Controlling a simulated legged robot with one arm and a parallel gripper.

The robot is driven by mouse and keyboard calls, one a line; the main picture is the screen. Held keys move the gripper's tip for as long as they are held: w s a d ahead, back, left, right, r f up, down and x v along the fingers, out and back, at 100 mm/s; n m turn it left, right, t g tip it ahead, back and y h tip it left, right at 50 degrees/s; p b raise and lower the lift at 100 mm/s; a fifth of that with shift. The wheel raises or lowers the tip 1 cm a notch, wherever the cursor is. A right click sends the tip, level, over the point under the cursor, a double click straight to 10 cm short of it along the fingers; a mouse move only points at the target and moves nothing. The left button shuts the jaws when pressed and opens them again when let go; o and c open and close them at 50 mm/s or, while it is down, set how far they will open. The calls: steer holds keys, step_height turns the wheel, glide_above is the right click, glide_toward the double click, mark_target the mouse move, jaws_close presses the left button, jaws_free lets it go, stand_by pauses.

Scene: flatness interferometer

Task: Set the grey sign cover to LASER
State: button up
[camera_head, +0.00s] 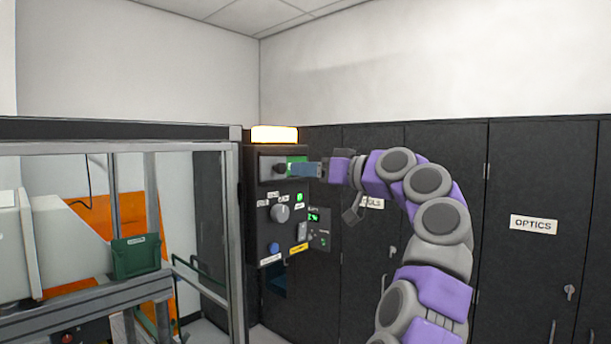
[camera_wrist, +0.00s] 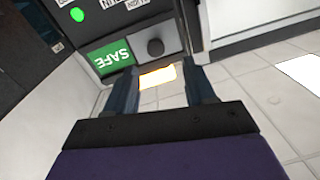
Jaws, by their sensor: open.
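The grey sign cover (camera_head: 266,172) sits at the top of the dark control box, with a dark round knob on it. It covers the left part of the sign in the head view, and green sign face (camera_head: 297,160) shows to its right. In the wrist view, which is upside down, the cover (camera_wrist: 168,34) with its knob (camera_wrist: 155,47) is beside the green SAFE face (camera_wrist: 110,57). My gripper (camera_wrist: 161,72) is open and empty, its fingers on either side of the line to the knob. In the head view my gripper (camera_head: 292,170) overlaps the sign; contact cannot be told.
An amber lamp (camera_head: 274,134) glows on top of the box. Below the sign are a grey rotary knob (camera_head: 280,213), a blue button (camera_head: 274,248) and a small green display (camera_head: 314,217). A framed enclosure (camera_head: 236,230) stands left; dark cabinets (camera_head: 535,180) stand behind and right.

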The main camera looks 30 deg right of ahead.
steer(key=b+v, duration=0.1)
steer(key=v, duration=1)
steer(key=shift+s+b, duration=0.3)
steer(key=shift+b, duration=0.1)
stand_by(0.5)
steer(key=shift+d, duration=0.1)
stand_by(0.3)
steer(key=p+v, duration=0.2)
steer(key=v, duration=1.5)
steer(key=shift+s+p, duration=0.2)
steer(key=shift+p, duration=0.15)
steer(key=shift+d, duration=0.1)
